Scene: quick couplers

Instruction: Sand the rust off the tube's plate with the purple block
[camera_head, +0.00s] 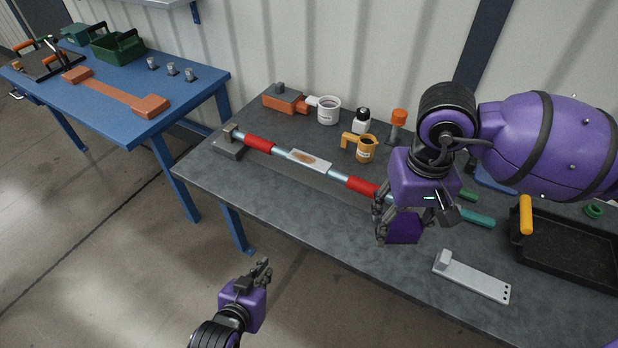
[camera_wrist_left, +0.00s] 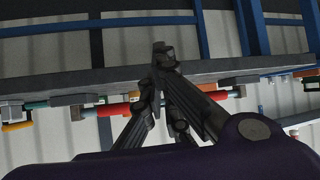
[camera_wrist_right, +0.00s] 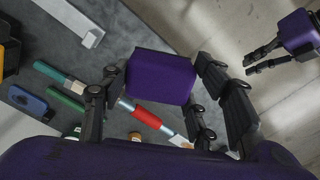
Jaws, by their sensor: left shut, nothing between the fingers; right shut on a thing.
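The tube (camera_head: 281,151) lies across the dark grey table, with red bands and a pale plate (camera_head: 309,160) in its middle. The plate carries a brown rust patch (camera_head: 301,156). My right gripper (camera_head: 384,222) is shut on the purple block (camera_head: 404,229), above the table's front part near the tube's right end. The block also shows between the fingers in the right wrist view (camera_wrist_right: 160,77). My left gripper (camera_head: 264,268) is shut and empty, in front of the table over the floor. The tube's right end is hidden behind my right gripper.
An orange tool (camera_head: 285,100), a white cup (camera_head: 328,110), a small bottle (camera_head: 362,120) and a yellow mug (camera_head: 364,150) stand behind the tube. A grey bracket (camera_head: 472,278) and a black tray (camera_head: 565,250) are at the right. The table's front left is clear.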

